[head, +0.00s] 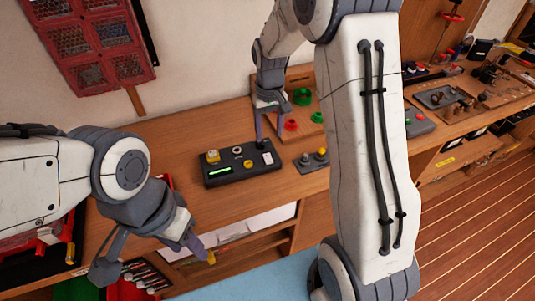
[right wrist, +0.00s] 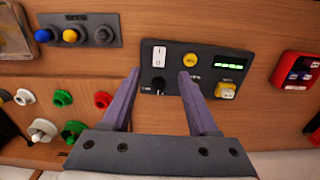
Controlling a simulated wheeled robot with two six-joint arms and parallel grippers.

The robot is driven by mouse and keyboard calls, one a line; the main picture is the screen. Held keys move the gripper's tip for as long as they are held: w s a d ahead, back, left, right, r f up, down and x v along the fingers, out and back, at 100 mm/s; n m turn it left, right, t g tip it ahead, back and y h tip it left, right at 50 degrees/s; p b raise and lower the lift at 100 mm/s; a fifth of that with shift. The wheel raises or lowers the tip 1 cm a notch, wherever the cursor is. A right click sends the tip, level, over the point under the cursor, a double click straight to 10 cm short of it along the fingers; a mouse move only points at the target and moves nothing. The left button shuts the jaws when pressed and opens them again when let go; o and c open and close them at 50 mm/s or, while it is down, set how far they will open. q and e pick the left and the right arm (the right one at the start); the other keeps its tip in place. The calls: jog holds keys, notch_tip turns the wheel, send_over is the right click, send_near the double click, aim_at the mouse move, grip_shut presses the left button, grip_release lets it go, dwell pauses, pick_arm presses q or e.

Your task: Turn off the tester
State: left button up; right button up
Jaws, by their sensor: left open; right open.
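The tester (head: 222,176) is a dark box on the wooden bench, and its green display (head: 219,171) is lit. In the right wrist view the tester (right wrist: 207,58) shows a white rocker switch (right wrist: 159,55), a yellow button (right wrist: 190,60), a black knob (right wrist: 158,85) and a yellow-and-white part (right wrist: 226,90). My right gripper (head: 263,132) is open and empty at the tester's switch end. In the wrist view its fingertips (right wrist: 160,75) lie either side of the switch and knob; contact cannot be told. My left gripper (head: 158,258) is open and empty, away from the tester, near the bench front.
A grey panel with coloured knobs (right wrist: 79,31) lies beside the tester. A red device (right wrist: 298,71) lies at the other side.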

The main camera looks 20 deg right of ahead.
aim_at(269, 161)
notch_tip(269, 161, down, 10)
jog(key=shift+f+p, duration=0.2)
jog(key=shift+p, duration=0.7)
